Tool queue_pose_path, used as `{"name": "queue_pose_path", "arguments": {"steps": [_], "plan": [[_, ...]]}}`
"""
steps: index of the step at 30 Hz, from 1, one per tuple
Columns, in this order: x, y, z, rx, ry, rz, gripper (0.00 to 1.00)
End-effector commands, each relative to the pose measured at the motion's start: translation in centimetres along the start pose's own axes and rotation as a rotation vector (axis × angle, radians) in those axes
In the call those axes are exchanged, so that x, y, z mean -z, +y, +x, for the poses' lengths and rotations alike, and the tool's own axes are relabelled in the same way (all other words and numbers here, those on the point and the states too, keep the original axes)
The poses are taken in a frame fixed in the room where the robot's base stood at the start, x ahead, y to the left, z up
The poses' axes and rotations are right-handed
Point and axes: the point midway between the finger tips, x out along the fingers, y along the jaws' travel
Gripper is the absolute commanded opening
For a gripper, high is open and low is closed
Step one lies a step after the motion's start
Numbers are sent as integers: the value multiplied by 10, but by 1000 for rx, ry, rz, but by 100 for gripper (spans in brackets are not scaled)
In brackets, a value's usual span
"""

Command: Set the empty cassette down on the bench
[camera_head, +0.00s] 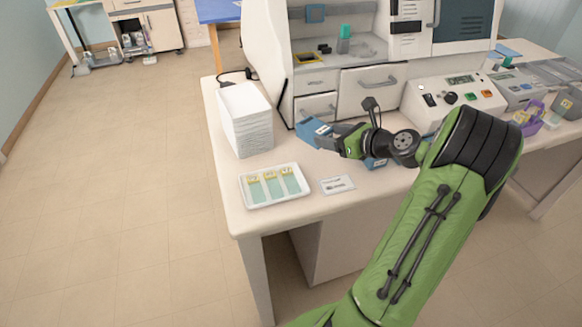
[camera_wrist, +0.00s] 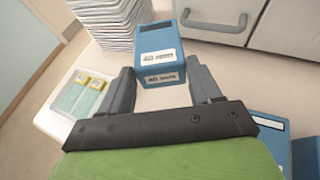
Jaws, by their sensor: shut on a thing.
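A blue box-shaped cassette (camera_head: 313,129) with white labels is at the tips of my gripper (camera_head: 336,136) in the head view, near the drawers. In the wrist view the cassette (camera_wrist: 158,41) lies between and beyond the two dark fingers of my gripper (camera_wrist: 161,72), which is shut on it. Its labelled end faces me; the print is too small to read surely. I cannot tell whether its underside touches the bench (camera_head: 290,222). Its inside is not shown. Another blue box (camera_head: 375,163) sits under my wrist, partly hidden.
A white tray (camera_head: 246,205) with three yellow-ended slides lies near the front left corner. A white stack (camera_head: 246,125) stands behind it. A small labelled card (camera_head: 337,184) lies right of the tray. Drawers (camera_head: 368,90) stand behind, a control unit (camera_head: 455,98) right. Clear bench lies between stack and card.

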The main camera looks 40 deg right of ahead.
Motion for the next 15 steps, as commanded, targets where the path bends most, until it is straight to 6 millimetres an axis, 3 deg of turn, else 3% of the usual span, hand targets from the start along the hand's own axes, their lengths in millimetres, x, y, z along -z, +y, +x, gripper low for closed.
{"name": "queue_pose_path", "arguments": {"steps": [5,15], "plan": [[-5,-16,-18,53,-1,22,20],[18,-16,-8,52,-1,23,20]]}}
